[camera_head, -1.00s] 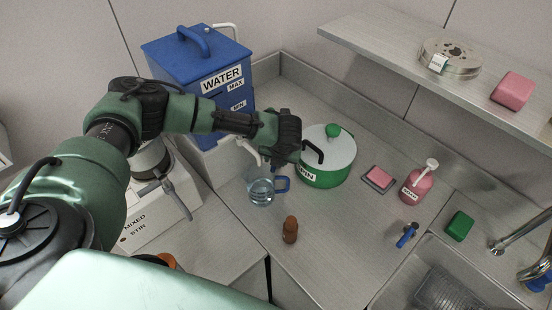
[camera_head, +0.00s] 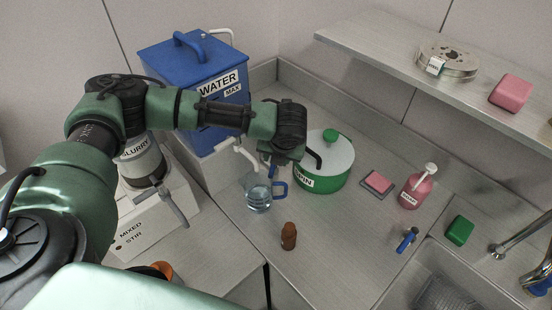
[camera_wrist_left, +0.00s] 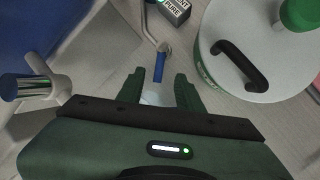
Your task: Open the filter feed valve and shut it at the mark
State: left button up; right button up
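A small blue lever (camera_wrist_left: 158,68) hangs at the end of a thin pale pipe in the left wrist view, just beyond my left fingertips; it looks like the filter feed valve's lever. My left gripper (camera_wrist_left: 159,84) is open, a finger on either side of the line to the lever, apparently not touching it. In the head view the gripper (camera_head: 285,157) hangs between the blue tank and the green pot. A clear jug (camera_head: 258,196) with a blue handle stands below, holding what looks like water. I cannot make out a mark on it. My right gripper is out of view.
The blue WATER tank (camera_head: 180,68) stands behind, with a white spout (camera_head: 243,156). The green pot (camera_head: 322,176) is close on the right. A brown bottle (camera_head: 289,236) stands in front. A dark labelled box (camera_wrist_left: 175,10) is beyond the lever. The counter front is mostly clear.

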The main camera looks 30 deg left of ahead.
aim_at(272, 170)
pick_arm(q)
jog(key=shift+w, duration=0.15)
jog(key=c, duration=0.7)
jog(key=w+n+b, duration=0.1)
jog(key=n, duration=0.1)
jog(key=w+n+b, duration=0.1)
jog(key=n, duration=0.1)
jog(key=w+n+g+b, duration=0.1)
jog(key=n+b, duration=0.1)
jog(key=shift+d+r+n+y, duration=0.2)
jog(key=shift+n+y, duration=0.1)
jog(key=shift+n, duration=0.1)
grip_shut()
jog(key=f+n+g+b, duration=0.1)
jog(key=f+n, duration=0.1)
jog(key=n, duration=0.2)
jog(key=f+n+g+h+b, duration=0.1)
jog(key=f+n, duration=0.2)
jog(key=f+n+g+b, duration=0.1)
jog(key=f+n, duration=0.2)
jog(key=n, duration=0.1)
jog(key=shift+s+a+n, duration=0.1)
jog(key=shift+s+n, duration=0.2)
jog(key=shift+s, duration=0.1)
